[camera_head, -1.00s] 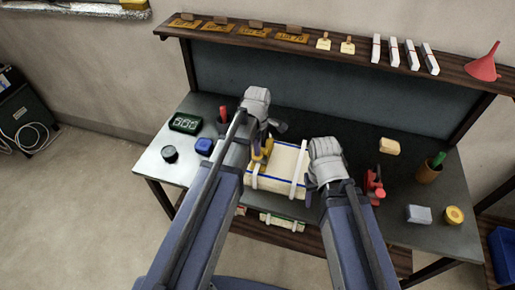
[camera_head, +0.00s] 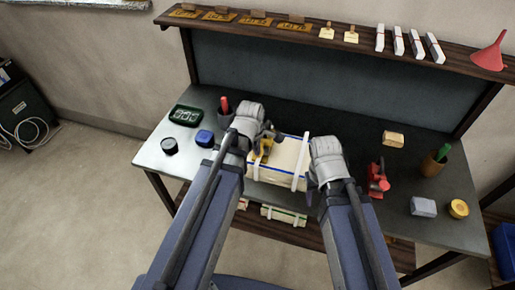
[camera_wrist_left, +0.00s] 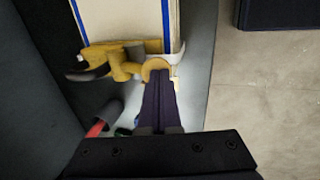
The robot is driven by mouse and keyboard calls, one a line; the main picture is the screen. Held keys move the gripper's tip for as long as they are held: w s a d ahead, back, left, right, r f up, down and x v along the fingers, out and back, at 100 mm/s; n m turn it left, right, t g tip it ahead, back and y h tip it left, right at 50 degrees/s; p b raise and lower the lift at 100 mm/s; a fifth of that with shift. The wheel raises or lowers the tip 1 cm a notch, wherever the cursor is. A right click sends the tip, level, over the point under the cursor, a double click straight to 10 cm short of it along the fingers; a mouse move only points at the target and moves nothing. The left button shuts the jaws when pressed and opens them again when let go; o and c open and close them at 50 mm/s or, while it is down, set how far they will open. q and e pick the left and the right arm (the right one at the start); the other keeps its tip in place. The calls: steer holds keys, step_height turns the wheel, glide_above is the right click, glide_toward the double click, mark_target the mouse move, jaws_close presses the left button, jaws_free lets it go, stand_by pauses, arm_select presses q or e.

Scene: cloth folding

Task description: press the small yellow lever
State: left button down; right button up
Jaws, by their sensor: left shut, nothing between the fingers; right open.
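The yellow lever piece (camera_head: 265,147) sits at the left end of a cream block of stacked sheets (camera_head: 283,165) bound with white straps. In the left wrist view the yellow tool (camera_wrist_left: 122,64) shows with a dark-tipped handle to the left and a round yellow end near my fingers. My left gripper (camera_wrist_left: 161,95) is shut and empty, its fingertips at or just over that round end; I cannot tell whether they touch. In the head view my left gripper (camera_head: 268,134) is just beside the yellow piece. My right gripper (camera_head: 311,188) is open at the block's right end, partly hidden.
A red device (camera_head: 377,181) stands right of my right arm. A grey block (camera_head: 423,207) and yellow roll (camera_head: 458,208) are at right.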

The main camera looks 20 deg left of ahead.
arm_select(q)
steer(key=shift+s+f+b, duration=0.25)
steer(key=shift+f+b, duration=0.2)
steer(key=shift+f, duration=0.25)
steer(key=shift+r, duration=0.2)
steer(key=shift+r+p, duration=0.1)
steer(key=shift+p, duration=0.25)
steer(key=shift+r+p, duration=0.7)
steer(key=p+v, duration=1.3)
steer(key=v, duration=0.1)
steer(key=shift+w+p, duration=0.2)
steer(key=shift+p, duration=0.1)
